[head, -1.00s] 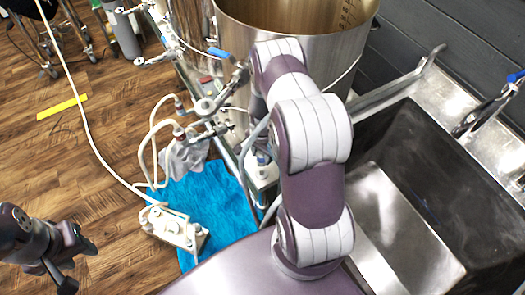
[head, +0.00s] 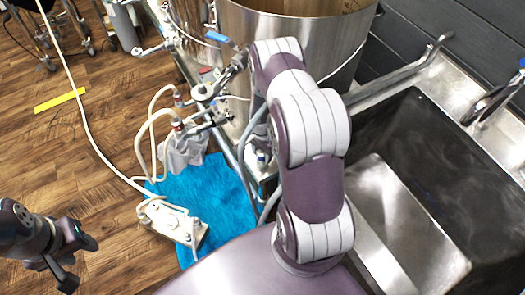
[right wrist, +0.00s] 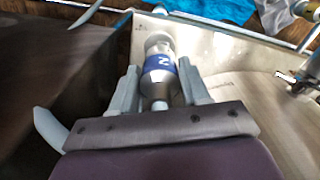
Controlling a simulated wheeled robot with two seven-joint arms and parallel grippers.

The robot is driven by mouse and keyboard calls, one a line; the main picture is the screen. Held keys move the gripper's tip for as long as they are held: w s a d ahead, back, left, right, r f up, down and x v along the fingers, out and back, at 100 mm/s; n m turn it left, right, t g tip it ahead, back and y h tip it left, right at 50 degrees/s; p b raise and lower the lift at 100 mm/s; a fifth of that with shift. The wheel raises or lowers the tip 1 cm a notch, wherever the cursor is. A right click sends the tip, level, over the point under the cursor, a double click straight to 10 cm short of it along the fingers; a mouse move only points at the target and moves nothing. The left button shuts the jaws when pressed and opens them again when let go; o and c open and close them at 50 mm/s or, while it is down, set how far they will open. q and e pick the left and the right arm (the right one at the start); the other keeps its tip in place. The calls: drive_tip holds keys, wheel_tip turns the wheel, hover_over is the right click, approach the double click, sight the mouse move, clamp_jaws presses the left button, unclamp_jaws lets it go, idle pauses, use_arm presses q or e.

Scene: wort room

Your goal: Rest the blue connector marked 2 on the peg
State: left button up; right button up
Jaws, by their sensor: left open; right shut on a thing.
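The blue connector marked 2 (right wrist: 159,67) is a silvery metal fitting with a blue band and a white 2. In the right wrist view it lies between the two grey fingers of my right gripper (right wrist: 160,88), which is shut on it. Bright steel shows behind it; I cannot tell whether it touches anything. In the head view my right arm hides this gripper and the connector. My left gripper (head: 80,262) is open and empty at the lower left, above the wooden floor. I cannot make out the peg in either view.
A large steel kettle (head: 290,50) stands at the top centre, with valves and pale hoses to its left. A dark sink (head: 430,160) is on the right. Open floor lies to the left.

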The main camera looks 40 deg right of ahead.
drive_tip(key=shift+f+b, duration=1)
drive_tip(key=shift+f, duration=0.3)
drive_tip(key=o, duration=1.2)
wheel_tip(320, 180, up, 13)
drive_tip(key=shift+f+p, duration=0.15)
drive_tip(key=shift+p, duration=0.8)
